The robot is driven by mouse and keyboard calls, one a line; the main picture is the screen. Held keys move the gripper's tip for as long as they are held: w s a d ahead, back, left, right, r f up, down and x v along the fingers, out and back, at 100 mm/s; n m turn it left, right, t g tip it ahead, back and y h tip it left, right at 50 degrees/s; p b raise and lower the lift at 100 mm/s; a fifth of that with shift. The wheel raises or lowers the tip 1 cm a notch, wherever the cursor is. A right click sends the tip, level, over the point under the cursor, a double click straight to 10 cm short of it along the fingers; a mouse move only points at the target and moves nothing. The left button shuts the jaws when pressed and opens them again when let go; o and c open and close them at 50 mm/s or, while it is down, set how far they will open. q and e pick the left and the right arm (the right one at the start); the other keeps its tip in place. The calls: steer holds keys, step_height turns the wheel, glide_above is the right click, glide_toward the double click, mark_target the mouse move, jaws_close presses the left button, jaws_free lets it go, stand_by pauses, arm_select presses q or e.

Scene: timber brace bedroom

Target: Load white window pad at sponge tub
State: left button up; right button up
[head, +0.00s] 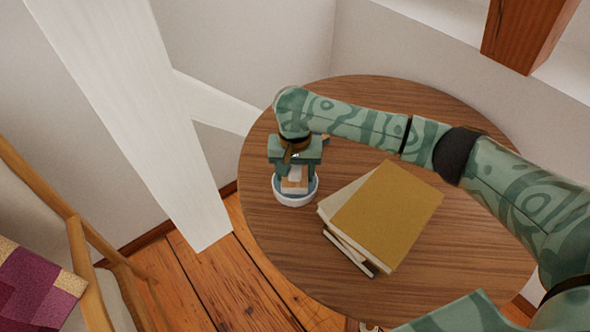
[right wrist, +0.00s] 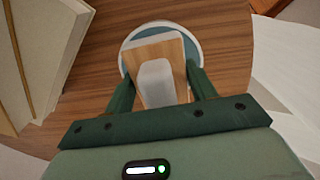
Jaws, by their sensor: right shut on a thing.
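The sponge tub (head: 296,200) is a small round tub with a white rim near the left edge of the round table. In the right wrist view the tub (right wrist: 126,42) shows a blue-grey inside. My right gripper (head: 295,180) points down over the tub and is shut on the window pad (head: 294,187). In the right wrist view the pad (right wrist: 157,48) has a wooden board with a pale grip between the fingers (right wrist: 158,88). The pad overlaps the tub's opening; its underside is hidden, so I cannot tell whether it touches inside. My left gripper is out of view.
The round wooden table (head: 460,225) holds a stack of books (head: 388,215) with a mustard cover, close right of the tub. A white slanted timber brace (head: 140,110) stands left of the table. A wooden-framed chair (head: 75,245) with a patchwork cushion is at lower left.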

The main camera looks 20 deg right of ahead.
steer(key=shift+f, duration=0.45)
stand_by(0.3)
arm_select(q)
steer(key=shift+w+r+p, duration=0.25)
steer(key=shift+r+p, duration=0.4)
steer(key=shift+p, duration=0.05)
arm_select(e)
steer(key=shift+s+f, duration=0.1)
steer(key=shift+f, duration=0.05)
stand_by(1.8)
